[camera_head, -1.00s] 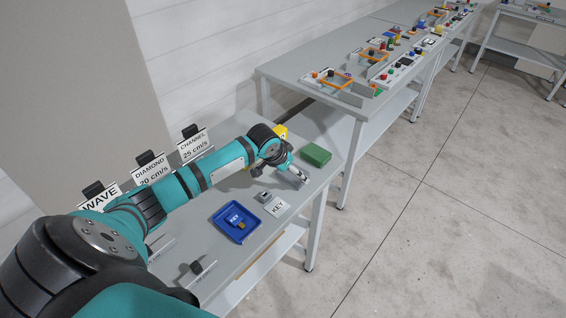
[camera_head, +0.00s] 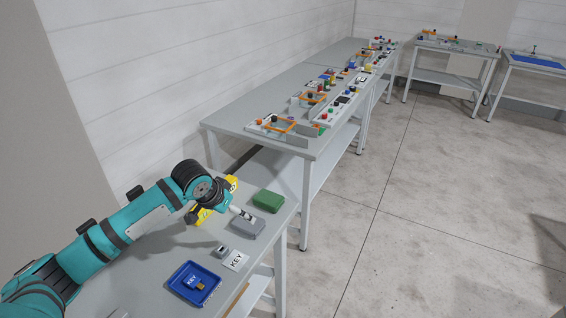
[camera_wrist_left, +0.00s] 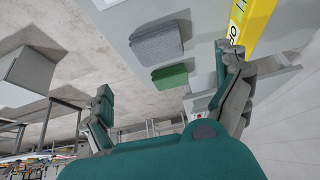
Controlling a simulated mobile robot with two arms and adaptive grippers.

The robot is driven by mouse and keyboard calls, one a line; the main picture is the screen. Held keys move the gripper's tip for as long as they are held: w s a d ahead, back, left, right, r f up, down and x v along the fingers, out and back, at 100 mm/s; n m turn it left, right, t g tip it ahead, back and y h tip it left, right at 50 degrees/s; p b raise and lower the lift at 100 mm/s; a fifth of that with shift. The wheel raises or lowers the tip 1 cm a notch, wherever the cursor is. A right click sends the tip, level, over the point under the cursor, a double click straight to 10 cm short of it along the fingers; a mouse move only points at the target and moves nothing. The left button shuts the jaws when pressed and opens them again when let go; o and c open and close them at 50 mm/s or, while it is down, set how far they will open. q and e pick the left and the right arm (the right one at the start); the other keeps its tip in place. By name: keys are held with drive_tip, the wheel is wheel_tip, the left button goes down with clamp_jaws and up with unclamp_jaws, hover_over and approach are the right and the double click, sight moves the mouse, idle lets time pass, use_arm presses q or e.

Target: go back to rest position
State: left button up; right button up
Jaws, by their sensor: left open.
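My left gripper (camera_head: 246,214) is open and empty above the near table (camera_head: 140,284), beside a grey folded cloth or block (camera_head: 248,228). In the left wrist view its two fingers (camera_wrist_left: 165,110) stand wide apart, with nothing between the tips. The grey item (camera_wrist_left: 157,42) and a green item (camera_wrist_left: 170,77) lie on the table beyond the fingers. My left arm reaches in from the left over the table. My right gripper is not in view.
On the near table are a blue tray (camera_head: 182,292) with a key tag, a KEY label (camera_head: 236,260), a green block (camera_head: 268,200) and a yellow item (camera_head: 198,216). A long bench (camera_head: 240,112) with orange-framed panels stands behind. The floor at right is clear.

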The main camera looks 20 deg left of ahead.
use_arm(q)
drive_tip(key=shift+m+g+h, duration=0.3)
drive_tip(key=shift+m, duration=0.3)
drive_tip(key=s+d+f, duration=0.2)
drive_tip(key=d+f, duration=0.1)
drive_tip(key=s+d+f, duration=0.1)
drive_tip(key=d, duration=0.1)
drive_tip(key=shift+s+d+f, duration=0.2)
drive_tip(key=shift+s+f, duration=0.15)
drive_tip(key=s+d+f+m, duration=0.1)
drive_tip(key=s+d+f, duration=0.4)
drive_tip(key=s+d, duration=0.3)
drive_tip(key=s+d+n+g, duration=0.15)
drive_tip(key=s+d, duration=0.25)
drive_tip(key=s, duration=1.3)
wheel_tip(320, 180, down, 30)
drive_tip(key=s+g+b, duration=0.2)
drive_tip(key=s+a+f+b, duration=0.1)
drive_tip(key=s+a+f, duration=0.1)
drive_tip(key=s+f, duration=1.2)
drive_tip(key=shift+s+a+f+m+g+y, duration=0.35)
drive_tip(key=shift+s+a+f+y, duration=0.05)
drive_tip(key=shift+f, duration=0.1)
